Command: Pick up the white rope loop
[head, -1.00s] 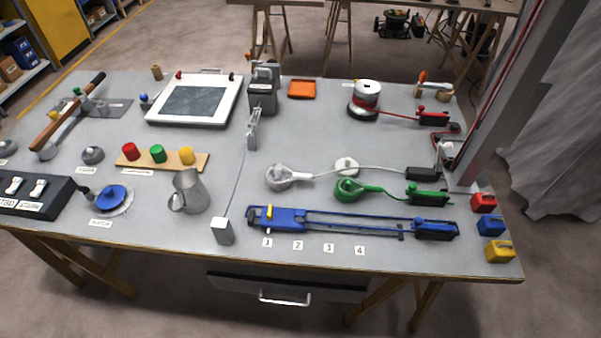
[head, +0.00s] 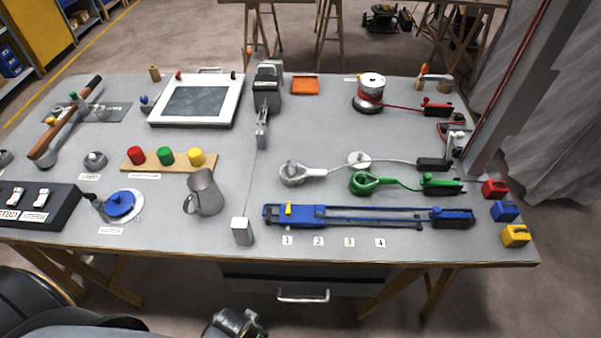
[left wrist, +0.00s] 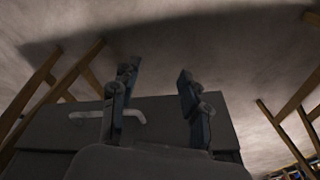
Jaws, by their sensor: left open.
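The white rope loop (head: 292,174) lies on the table right of centre in the head view. Its rope tail runs right to a dark block (head: 432,164). A green rope loop (head: 362,183) lies just right of and below it. My left arm enters at the bottom left of the head view, its wrist low in front of the table; the fingertips are not clear there. In the left wrist view my left gripper (left wrist: 158,92) is open and empty, its two fingers apart before the drawer under the table. My right gripper is not in view.
A blue slide rail (head: 370,214) lies in front of the loops. A metal jug (head: 206,193) and a white block (head: 241,231) with a thin line stand to the left. The drawer handle (head: 303,297) sticks out below the table edge.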

